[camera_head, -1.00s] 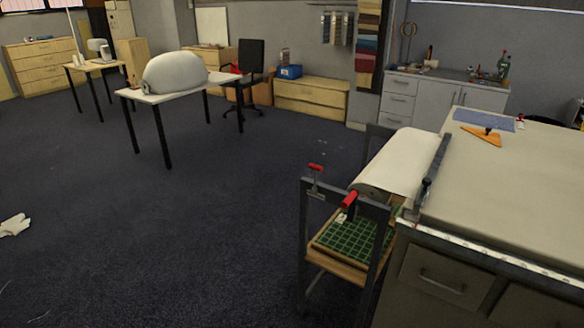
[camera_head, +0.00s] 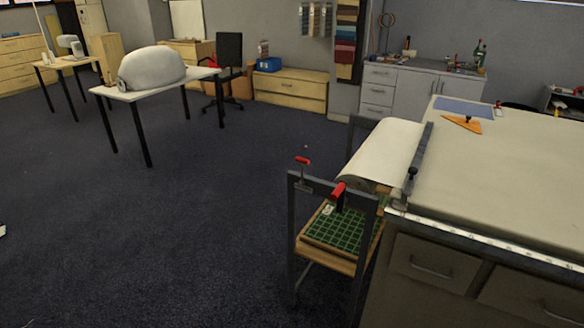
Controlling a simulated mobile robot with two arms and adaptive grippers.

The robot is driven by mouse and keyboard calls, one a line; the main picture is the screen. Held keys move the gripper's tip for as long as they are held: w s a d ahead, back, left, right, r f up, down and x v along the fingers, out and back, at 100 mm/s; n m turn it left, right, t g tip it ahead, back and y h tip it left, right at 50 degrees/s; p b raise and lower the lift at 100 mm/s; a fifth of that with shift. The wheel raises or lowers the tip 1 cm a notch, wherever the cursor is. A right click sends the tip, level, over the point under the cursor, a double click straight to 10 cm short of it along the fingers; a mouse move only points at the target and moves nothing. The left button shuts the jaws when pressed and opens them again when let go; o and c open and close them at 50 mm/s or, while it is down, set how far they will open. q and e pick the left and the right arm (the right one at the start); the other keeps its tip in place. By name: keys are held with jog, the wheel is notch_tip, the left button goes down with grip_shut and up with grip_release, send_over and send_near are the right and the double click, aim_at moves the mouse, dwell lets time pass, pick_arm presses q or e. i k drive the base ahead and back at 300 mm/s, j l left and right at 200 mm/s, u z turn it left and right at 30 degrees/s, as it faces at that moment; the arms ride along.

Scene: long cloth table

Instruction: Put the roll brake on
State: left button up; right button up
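A roll of pale cloth (camera_head: 377,152) lies in a dark metal stand (camera_head: 333,190) at the near left end of the long table (camera_head: 500,190). A small lever with a red handle (camera_head: 303,160) stands up at the left post of the stand; it looks like the roll brake, though I cannot tell its setting. A second red handle (camera_head: 338,192) sits at the near end of the roll. Neither of my grippers is in view.
A green gridded mat (camera_head: 338,228) lies on the stand's wooden shelf. A dark bar (camera_head: 408,172) crosses the table end, and an orange triangle (camera_head: 463,124) lies on the table. The carpet left of the stand is clear. A white table (camera_head: 150,93) stands farther back.

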aim_at(302, 184)
jog(key=i+j, duration=0.3)
jog(key=j, duration=0.15)
jog(key=i+j, duration=0.35)
jog(key=j+u, duration=0.05)
jog(key=j, duration=0.05)
